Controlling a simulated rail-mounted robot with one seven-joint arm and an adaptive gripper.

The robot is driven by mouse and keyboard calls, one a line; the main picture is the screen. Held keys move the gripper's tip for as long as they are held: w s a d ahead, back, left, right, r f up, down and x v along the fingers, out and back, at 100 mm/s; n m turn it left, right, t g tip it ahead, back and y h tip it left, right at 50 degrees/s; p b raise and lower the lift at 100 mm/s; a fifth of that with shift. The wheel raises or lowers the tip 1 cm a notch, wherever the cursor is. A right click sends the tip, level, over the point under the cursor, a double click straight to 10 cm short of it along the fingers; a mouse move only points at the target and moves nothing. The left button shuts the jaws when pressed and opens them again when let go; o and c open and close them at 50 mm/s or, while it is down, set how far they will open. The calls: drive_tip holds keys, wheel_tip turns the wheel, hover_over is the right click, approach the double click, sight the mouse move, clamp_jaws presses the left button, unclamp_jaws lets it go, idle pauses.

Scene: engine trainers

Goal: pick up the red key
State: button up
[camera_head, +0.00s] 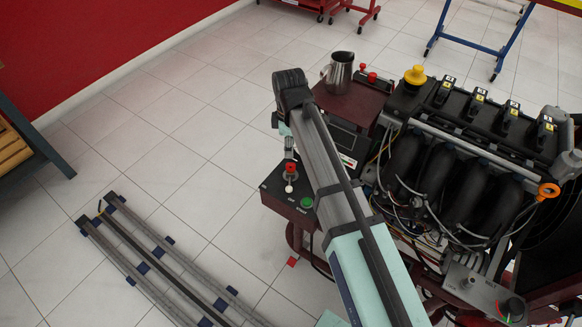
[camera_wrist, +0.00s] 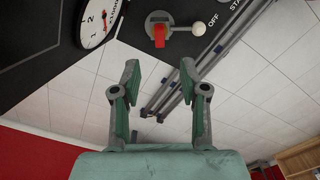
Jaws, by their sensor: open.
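The red key (camera_wrist: 159,36) stands in a switch on the dark control panel (camera_wrist: 120,45), at the top middle of the wrist view. In the head view the red key (camera_head: 290,168) shows near the panel's left end, just below the end of my arm. My gripper (camera_wrist: 159,73) is open and empty. Its two fingers are spread to the left and right, and the key lies beyond their tips, roughly centred between them. In the head view my gripper is mostly hidden by my own arm.
A white-tipped lever (camera_wrist: 198,28) is beside the key, and a round gauge (camera_wrist: 98,22) is on the panel. A green button (camera_head: 307,202) is nearby. A metal jug (camera_head: 340,74) stands behind, and the engine (camera_head: 430,165) is to the right. Open floor (camera_head: 190,140) lies left.

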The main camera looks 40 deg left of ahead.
sight(290, 164)
drive_tip(key=shift+w+d+f+p, duration=0.1)
drive_tip(key=shift+f+p, duration=0.35)
drive_tip(key=shift+f, duration=4.2)
drive_tip(key=shift+c, duration=0.4)
clamp_jaws()
